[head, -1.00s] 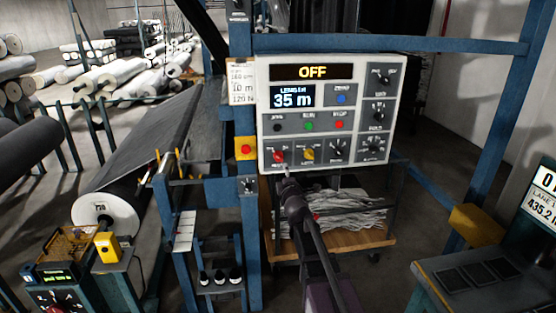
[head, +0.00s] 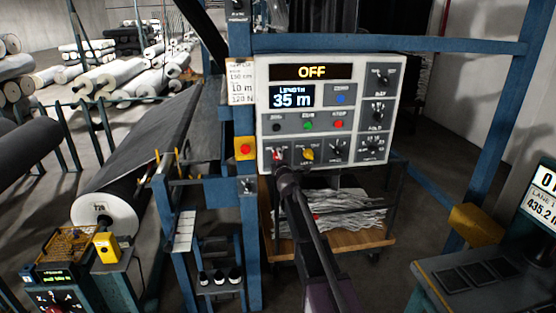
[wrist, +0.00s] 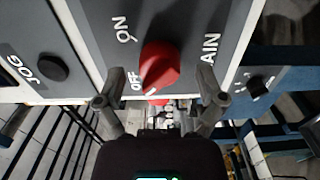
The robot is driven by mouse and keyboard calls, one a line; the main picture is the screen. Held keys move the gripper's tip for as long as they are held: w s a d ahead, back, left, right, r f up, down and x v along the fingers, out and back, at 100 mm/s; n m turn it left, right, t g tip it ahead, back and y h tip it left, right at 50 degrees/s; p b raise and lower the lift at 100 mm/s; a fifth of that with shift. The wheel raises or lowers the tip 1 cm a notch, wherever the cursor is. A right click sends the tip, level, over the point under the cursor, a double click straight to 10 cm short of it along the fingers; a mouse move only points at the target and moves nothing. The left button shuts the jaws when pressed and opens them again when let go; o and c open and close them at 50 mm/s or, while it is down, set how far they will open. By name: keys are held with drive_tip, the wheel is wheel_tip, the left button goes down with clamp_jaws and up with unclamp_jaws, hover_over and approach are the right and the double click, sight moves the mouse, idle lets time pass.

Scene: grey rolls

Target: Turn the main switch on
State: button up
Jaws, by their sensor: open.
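The main switch is a red rotary knob (wrist: 160,66) on a grey plate, large in the wrist view. ON and OFF are printed beside it, with part of the word MAIN. Its white mark points by OFF. In the head view the red switch (head: 278,155) shows at the lower left of the white control panel (head: 397,100), partly covered by my gripper (head: 286,174). My gripper (wrist: 157,104) is open, its two fingers spread to either side just below the knob in the wrist view. I see no contact with it. The panel's top display (head: 312,72) reads OFF.
A yellow selector (head: 307,155) and black knobs (head: 336,149) sit right of the switch. A JOG button (wrist: 52,67) shows left in the wrist view. A red button on a yellow box (head: 244,148) is left of the panel. Blue frame posts (head: 490,135) stand around.

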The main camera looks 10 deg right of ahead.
drive_tip(key=shift+w, duration=0.2)
drive_tip(key=c, duration=1.2)
drive_tip(key=shift+o, duration=0.2)
